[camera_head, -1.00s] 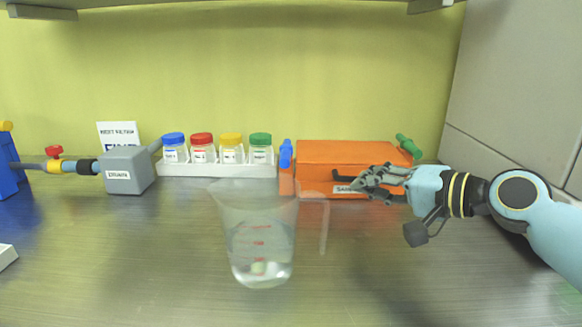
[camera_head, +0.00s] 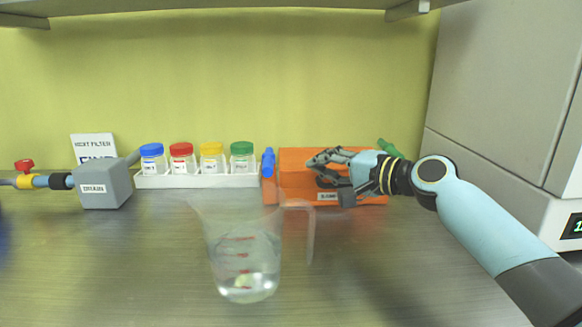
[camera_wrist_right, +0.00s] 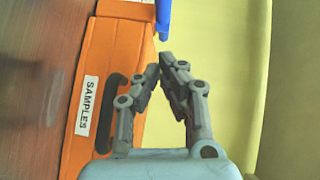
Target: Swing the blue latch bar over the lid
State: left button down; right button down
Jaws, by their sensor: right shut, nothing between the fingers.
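The orange box (camera_head: 292,165) with a SAMPLES label stands at the back of the counter; it also shows in the right wrist view (camera_wrist_right: 98,55). The blue latch bar (camera_head: 268,163) stands up at the box's left end. In the right wrist view the blue bar (camera_wrist_right: 163,14) is at the top edge, beyond my fingertips. A green bar (camera_head: 388,148) sticks out at the box's right end. My right gripper (camera_head: 314,160) is shut and empty, in front of or over the box, pointing left toward the blue bar and apart from it. My left gripper is not in view.
A clear beaker (camera_head: 243,250) with some liquid stands in front of the box. A white rack (camera_head: 200,181) with several colour-capped jars is left of the box. A grey DRAIN block (camera_head: 103,185) stands further left. A grey cabinet (camera_head: 500,100) is at the right.

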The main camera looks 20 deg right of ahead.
aim_at(268, 161)
jog(key=w+a+f, duration=0.1)
jog(key=w+a, duration=0.2)
jog(key=a, duration=0.2)
jog(key=shift+w+f+p, duration=0.15)
jog(key=shift+w+p, duration=0.2)
jog(key=shift+a, duration=0.1)
jog(key=shift+s+a+p, duration=0.25)
jog(key=shift+a+p, duration=0.05)
jog(key=shift+a, duration=0.4)
jog(key=shift+s+a, duration=0.1)
jog(key=shift+a, duration=0.15)
jog(key=shift+d, duration=0.15)
